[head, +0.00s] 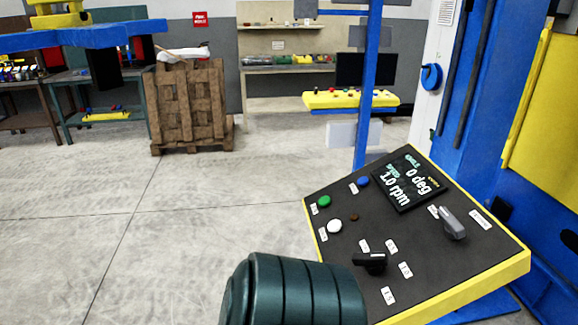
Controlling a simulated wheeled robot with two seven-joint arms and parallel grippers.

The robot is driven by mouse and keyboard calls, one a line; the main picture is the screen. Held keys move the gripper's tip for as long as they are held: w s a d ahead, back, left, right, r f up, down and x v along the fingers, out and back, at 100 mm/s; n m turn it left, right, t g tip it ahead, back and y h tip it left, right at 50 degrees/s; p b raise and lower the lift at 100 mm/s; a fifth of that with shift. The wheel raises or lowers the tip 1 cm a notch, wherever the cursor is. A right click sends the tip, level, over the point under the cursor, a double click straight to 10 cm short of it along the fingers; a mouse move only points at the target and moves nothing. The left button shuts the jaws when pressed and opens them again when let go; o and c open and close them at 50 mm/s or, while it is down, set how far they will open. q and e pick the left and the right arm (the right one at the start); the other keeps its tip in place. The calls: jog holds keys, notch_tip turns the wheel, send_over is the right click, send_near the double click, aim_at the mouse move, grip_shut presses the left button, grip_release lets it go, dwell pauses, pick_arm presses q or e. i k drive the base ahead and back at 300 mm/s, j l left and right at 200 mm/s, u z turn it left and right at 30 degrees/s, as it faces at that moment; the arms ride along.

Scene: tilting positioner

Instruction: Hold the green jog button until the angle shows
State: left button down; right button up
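The green button (324,201) sits near the left edge of a tilted dark control panel (420,270) with a yellow rim. A small label is beside it. The angle display (408,183) on the panel's upper part reads 0 deg, with 1.0 rpm below it. A white button (334,226) is just below the green one, and a blue button (363,181) is to its upper right. Neither of my grippers shows in the head view, and nothing covers or touches the green button.
A black knob (370,262) and a grey switch handle (453,223) stick up from the panel. A dark ribbed rounded part, apparently of my arm, fills the bottom middle. A blue post (369,90) rises behind the panel. Open floor (200,230) lies left.

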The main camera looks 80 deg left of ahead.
aim_at(324, 201)
jog(key=k+j+u, duration=0.15)
jog(key=j+u, duration=0.15)
jog(key=j, duration=0.15)
jog(key=k+j+u, duration=0.1)
jog(key=j+u, duration=0.15)
jog(key=j, duration=0.25)
jog(key=j+u, duration=0.3)
jog(key=j, duration=0.2)
jog(key=k, duration=0.05)
